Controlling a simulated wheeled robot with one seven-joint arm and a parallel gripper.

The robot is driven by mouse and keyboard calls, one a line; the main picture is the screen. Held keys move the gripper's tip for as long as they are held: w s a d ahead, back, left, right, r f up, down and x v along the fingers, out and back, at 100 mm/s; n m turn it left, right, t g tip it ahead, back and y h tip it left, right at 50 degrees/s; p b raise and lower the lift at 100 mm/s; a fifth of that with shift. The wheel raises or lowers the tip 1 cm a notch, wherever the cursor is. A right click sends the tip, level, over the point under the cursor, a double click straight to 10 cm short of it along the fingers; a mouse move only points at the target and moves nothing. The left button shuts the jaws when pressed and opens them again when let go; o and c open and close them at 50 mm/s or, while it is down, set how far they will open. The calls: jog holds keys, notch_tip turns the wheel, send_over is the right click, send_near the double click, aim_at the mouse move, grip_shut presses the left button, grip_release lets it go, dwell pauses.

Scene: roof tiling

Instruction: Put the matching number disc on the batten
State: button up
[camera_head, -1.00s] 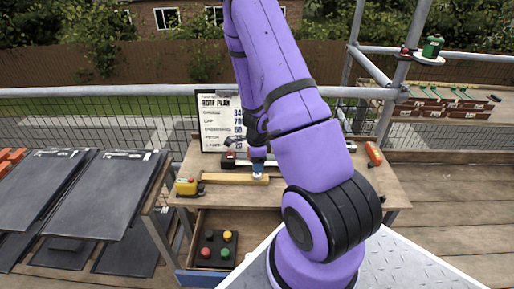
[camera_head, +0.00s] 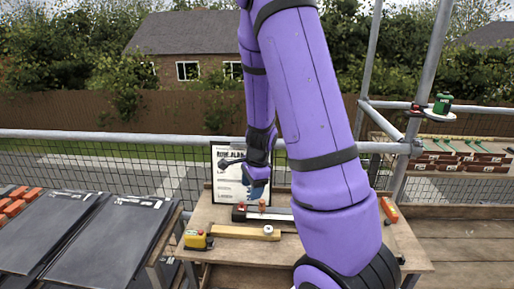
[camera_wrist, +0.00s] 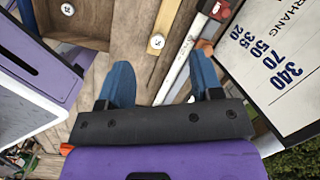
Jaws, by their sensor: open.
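The batten (camera_head: 235,232) is a pale wooden strip lying on the workbench. A small white disc (camera_head: 268,229) sits on its right end. In the wrist view the disc (camera_wrist: 156,41) lies on the batten (camera_wrist: 167,14), and its marking is too small to read. My gripper (camera_head: 257,188) is above the back of the bench, before the plan board, clear of the disc. In the wrist view my gripper's blue fingers (camera_wrist: 160,82) are apart with nothing between them. The plan board (camera_wrist: 275,60) shows 340, 70, 50, 35 and 20.
Another small white round piece (camera_wrist: 68,9) shows in the wrist view. A yellow tool (camera_head: 197,239) lies at the batten's left end. A white-and-red level-like bar (camera_head: 268,215) lies behind it. An orange item (camera_head: 389,209) is at the bench's right. Dark slates (camera_head: 110,240) stand left.

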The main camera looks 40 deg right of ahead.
jog(key=s+a+r+n+t+y, duration=0.1)
jog(key=s+a+r+n, duration=0.2)
jog(key=a+r+n, duration=0.45)
jog(key=s+a+r+n+t, duration=0.15)
jog(key=a+r+n, duration=0.25)
jog(key=r, duration=0.7)
jog(key=s+a+r+n+h, duration=0.1)
jog(key=s+a+r+n, duration=0.1)
jog(key=s+r+n, duration=0.3)
jog(key=s+a+r+n+t+h, duration=0.1)
jog(key=s+r+n, duration=0.3)
jog(key=s, duration=0.5)
jog(key=shift+a+r+n, duration=0.35)
jog(key=shift+a+n, duration=0.2)
jog(key=shift+a, duration=0.2)
jog(key=shift+s, duration=0.1)
